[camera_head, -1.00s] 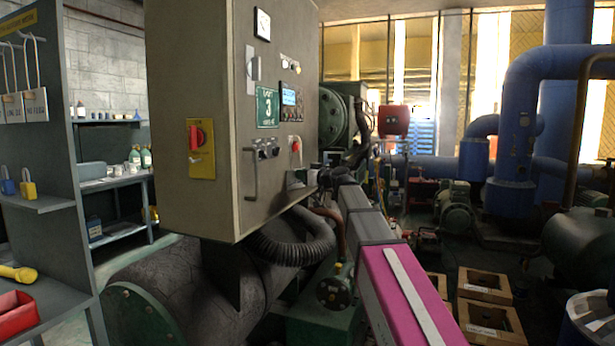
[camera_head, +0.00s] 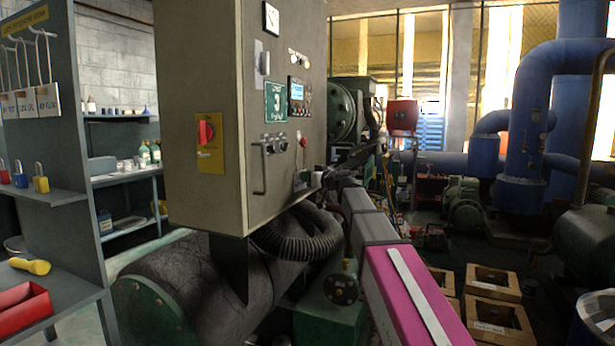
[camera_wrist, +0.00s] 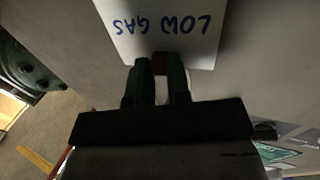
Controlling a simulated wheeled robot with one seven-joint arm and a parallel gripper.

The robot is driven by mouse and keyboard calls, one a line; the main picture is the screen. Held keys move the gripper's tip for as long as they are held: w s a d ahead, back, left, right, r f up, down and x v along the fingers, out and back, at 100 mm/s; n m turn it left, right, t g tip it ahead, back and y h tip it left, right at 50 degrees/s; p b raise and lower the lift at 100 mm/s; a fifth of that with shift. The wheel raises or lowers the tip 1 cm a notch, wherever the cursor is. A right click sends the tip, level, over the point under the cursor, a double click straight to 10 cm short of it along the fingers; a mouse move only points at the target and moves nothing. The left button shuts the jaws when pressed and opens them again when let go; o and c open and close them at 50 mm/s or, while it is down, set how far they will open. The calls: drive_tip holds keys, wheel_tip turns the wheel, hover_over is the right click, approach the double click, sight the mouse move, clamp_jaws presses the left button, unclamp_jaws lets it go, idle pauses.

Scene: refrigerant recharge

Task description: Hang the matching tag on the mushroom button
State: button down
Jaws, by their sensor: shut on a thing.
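My gripper (camera_wrist: 160,68) is shut on the upper edge of a white tag (camera_wrist: 165,25) lettered "LOW GAS" in blue. The lettering is upside down in the wrist view, and a grey surface lies behind the tag. In the head view my gripper (camera_head: 312,180) is small and dark, close to the front of the grey control cabinet (camera_head: 215,70). A small red button (camera_head: 303,143) shows on the cabinet just above it. The exact gap between tag and button cannot be told. The cabinet's small display (camera_head: 296,88) is too small to read.
The cabinet has a red rotary switch on a yellow plate (camera_head: 210,155), a handle (camera_head: 262,170) and a green "3" sign (camera_head: 275,101). At left, a rack holds other white tags (camera_head: 48,100), padlocks (camera_head: 40,178) and a red bin (camera_head: 22,305).

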idle(0.3)
drive_tip(key=c, duration=1)
unclamp_jaws()
